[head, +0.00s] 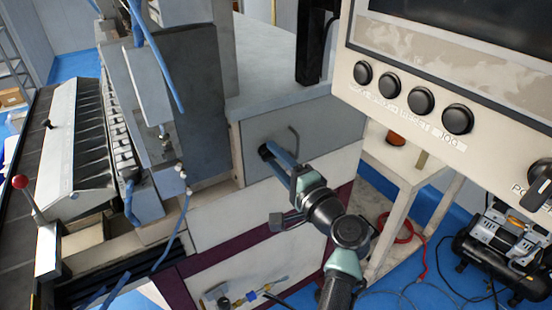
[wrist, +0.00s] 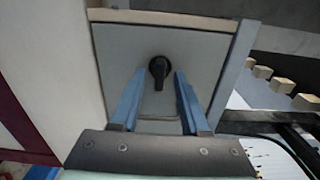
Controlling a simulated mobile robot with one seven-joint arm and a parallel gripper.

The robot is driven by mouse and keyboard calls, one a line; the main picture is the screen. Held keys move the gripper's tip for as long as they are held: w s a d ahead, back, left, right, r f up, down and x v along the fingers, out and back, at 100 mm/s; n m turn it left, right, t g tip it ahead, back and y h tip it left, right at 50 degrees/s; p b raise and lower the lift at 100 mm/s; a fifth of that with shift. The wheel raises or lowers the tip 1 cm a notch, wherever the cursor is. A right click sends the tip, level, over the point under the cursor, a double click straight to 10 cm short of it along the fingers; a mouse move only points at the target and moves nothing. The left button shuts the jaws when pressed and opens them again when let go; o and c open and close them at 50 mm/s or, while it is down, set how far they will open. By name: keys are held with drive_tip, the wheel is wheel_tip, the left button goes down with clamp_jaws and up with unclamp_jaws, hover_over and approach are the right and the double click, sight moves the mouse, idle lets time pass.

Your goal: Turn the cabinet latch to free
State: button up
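The cabinet latch (wrist: 159,72) is a small black knob with a round base and a short handle pointing down in the wrist view. It sits on a grey cabinet panel (wrist: 190,48), which also shows in the head view (head: 312,118). My gripper (wrist: 160,74) is open, with one blue finger on each side of the latch in the wrist view and a visible gap to it. I cannot tell whether the fingertips reach the panel. In the head view my gripper (head: 268,150) points at the panel and a dark spot, perhaps the latch, shows at its tips.
A control box (head: 450,90) with several black buttons hangs at the upper right, near my arm. A lever with a red ball (head: 21,182) stands at the far left. A black compressor (head: 500,255) and a red hose (head: 415,255) are on the blue floor at right.

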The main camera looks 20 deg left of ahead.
drive_tip(key=v, duration=1.3)
drive_tip(key=shift+b, duration=0.45)
